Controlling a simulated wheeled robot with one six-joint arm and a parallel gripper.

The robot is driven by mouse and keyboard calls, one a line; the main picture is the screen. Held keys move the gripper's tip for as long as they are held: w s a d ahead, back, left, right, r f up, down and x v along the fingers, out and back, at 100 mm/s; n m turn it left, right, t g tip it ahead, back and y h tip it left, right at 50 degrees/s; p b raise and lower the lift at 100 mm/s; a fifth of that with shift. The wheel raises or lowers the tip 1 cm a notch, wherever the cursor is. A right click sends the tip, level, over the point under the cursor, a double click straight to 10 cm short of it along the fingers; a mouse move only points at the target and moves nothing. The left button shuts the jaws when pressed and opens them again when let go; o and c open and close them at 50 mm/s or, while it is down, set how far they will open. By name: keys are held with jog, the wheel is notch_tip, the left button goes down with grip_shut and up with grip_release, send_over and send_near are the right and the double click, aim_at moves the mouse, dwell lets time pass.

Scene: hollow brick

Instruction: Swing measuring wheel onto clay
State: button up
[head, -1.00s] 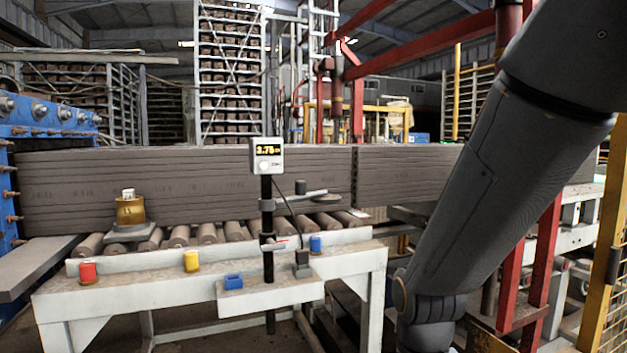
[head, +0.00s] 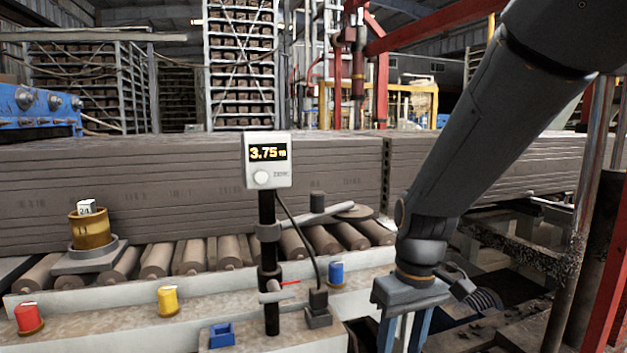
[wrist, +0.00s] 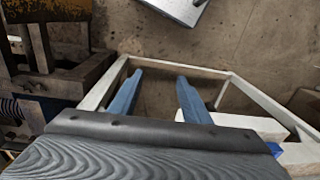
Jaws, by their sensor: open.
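The clay (head: 180,190) is a long grey ribbed slab lying on rollers, with a vertical gap in it. My gripper (head: 403,335) is open, empty and pointing down, right of the post and nearer than the wheel. Its blue fingers show apart in the wrist view (wrist: 158,78), over the floor and a white frame.
A display (head: 267,152) reading 3.75 tops the post. A cable hangs beside the post. Red and grey posts stand at the right.

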jog(key=w+a+r+n+y+p, duration=0.1)
jog(key=w+a+r+n+p, duration=0.3)
jog(key=r, duration=0.5)
jog(key=w+a+r+n+y+p, duration=0.1)
jog(key=w+a+r+n, duration=0.15)
jog(key=w+r, duration=0.5)
notch_tip(320, 180, up, 15)
jog(key=n+y+p, duration=0.2)
jog(key=n+p, duration=0.2)
jog(key=n, duration=0.4)
send_over(318, 192)
jog(key=d, duration=0.3)
jog(key=shift+m, duration=0.25)
jog(key=p+x, duration=0.2)
jog(key=x, duration=0.5)
jog(key=shift+a+f, duration=0.2)
grip_shut()
